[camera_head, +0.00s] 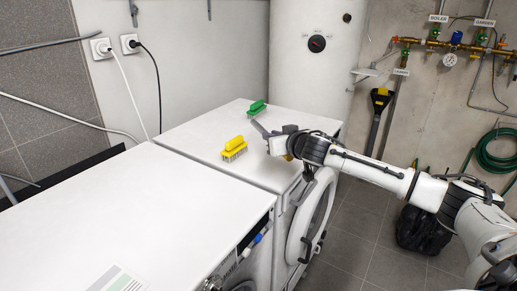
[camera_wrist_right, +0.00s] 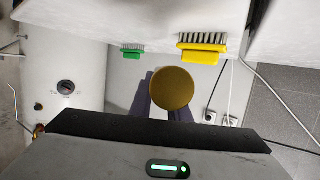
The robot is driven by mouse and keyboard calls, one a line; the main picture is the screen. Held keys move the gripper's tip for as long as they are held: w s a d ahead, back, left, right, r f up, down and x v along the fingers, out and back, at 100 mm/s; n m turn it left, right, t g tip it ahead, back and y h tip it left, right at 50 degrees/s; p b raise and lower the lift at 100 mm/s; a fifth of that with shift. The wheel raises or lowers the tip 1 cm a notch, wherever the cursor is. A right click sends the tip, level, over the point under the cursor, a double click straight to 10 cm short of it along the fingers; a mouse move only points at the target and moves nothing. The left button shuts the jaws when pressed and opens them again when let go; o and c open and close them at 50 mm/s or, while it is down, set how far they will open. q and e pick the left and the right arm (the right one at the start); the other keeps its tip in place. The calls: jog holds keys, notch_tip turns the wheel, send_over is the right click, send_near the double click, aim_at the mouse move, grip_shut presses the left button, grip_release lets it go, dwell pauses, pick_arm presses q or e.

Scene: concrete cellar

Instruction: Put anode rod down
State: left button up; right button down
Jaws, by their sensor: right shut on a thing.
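The anode rod (camera_wrist_right: 172,88) shows in the right wrist view end-on, as a round brass-brown end between the two fingers. My right gripper (camera_head: 262,131) is shut on it, above the far white machine's top (camera_head: 192,131). In the head view the rod is mostly hidden by the gripper, and I cannot tell whether it touches the top. My left gripper is in neither view.
A yellow brush (camera_head: 234,149) lies close left of my right gripper, and a green brush (camera_head: 257,107) lies just behind it. The near white machine top (camera_head: 120,215) is largely clear. A white boiler tank (camera_head: 312,75) stands behind.

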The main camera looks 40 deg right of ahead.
aim_at(272, 167)
notch_tip(272, 167, down, 9)
jog(key=shift+r+b, duration=0.15)
jog(key=shift+b, duration=0.2)
jog(key=c, duration=1.7)
grip_release()
jog(key=shift+o, duration=0.2)
